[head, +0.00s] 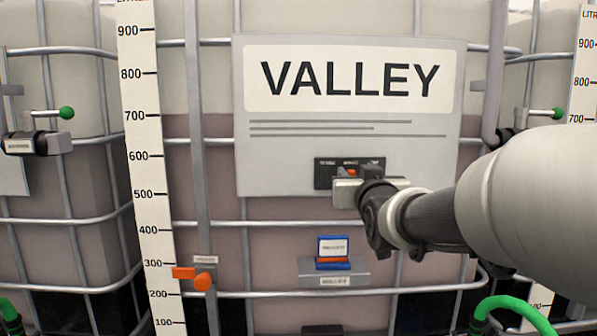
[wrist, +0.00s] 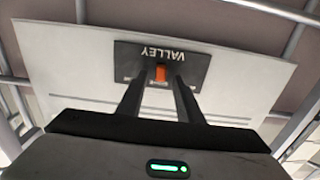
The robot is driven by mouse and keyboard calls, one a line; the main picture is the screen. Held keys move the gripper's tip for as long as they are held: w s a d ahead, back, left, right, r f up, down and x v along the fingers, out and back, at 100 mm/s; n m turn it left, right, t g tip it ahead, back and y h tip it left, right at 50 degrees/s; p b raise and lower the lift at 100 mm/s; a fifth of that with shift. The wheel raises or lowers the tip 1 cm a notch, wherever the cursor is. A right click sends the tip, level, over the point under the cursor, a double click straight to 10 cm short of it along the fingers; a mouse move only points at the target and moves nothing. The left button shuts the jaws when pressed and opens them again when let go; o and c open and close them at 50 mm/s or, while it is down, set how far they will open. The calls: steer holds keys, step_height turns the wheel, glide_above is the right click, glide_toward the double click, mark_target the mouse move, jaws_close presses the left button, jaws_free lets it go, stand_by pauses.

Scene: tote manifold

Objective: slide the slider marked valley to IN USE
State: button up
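The large sign marked VALLEY (head: 350,78) hangs on the caged tank. On its lower part is a dark slider plate (head: 322,172), which shows in the wrist view with VALLEY on it, upside down (wrist: 195,62). The orange slider knob (head: 351,173) sits near the middle of the plate, also in the wrist view (wrist: 160,73). The plate's small end labels are too small to read. My gripper (wrist: 160,82) is open in front of the plate, its two fingers on either side of the knob with gaps showing. Whether the tips reach past the knob is unclear.
Below the sign, a grey ledge (head: 345,280) holds a blue-and-orange device (head: 333,251). An orange valve handle (head: 201,281) is at lower left. Green-knobbed levers stand left (head: 66,113) and right (head: 558,113). Metal cage bars (head: 205,224) surround the tank.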

steer(key=shift+w, duration=0.25)
jaws_close()
steer(key=shift+a+f, duration=0.1)
